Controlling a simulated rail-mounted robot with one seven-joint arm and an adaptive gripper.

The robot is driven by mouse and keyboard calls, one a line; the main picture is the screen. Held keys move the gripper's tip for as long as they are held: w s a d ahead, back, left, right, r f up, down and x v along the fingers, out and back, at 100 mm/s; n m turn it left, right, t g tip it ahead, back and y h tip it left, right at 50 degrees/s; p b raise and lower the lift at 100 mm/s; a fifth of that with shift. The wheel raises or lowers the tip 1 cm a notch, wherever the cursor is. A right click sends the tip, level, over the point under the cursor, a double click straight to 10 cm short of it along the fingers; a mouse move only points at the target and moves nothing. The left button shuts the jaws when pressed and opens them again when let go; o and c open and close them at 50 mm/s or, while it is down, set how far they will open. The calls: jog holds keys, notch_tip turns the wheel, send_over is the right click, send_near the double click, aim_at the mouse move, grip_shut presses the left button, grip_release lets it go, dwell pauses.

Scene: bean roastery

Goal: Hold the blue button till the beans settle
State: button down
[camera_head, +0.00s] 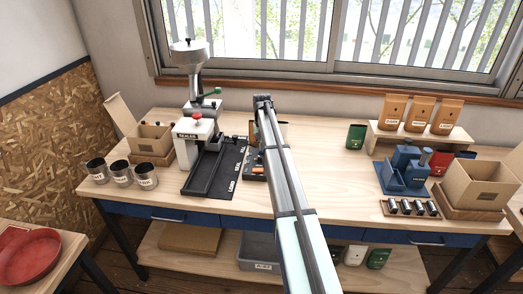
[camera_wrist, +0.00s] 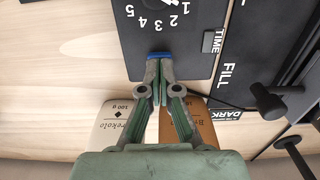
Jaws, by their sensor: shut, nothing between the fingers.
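I cannot make out any beans in motion.
Below the fingers in the wrist view are a cream bag (camera_wrist: 115,120) and a brown bag (camera_wrist: 203,125). A black knob (camera_wrist: 270,101) stands at right. In the head view a sealer (camera_head: 196,128), tins (camera_head: 121,172), a blue device (camera_head: 403,172) and an open box (camera_head: 478,180) occupy the bench.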

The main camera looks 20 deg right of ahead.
jog(key=shift+r+p, duration=1)
jog(key=shift+r, duration=1.55)
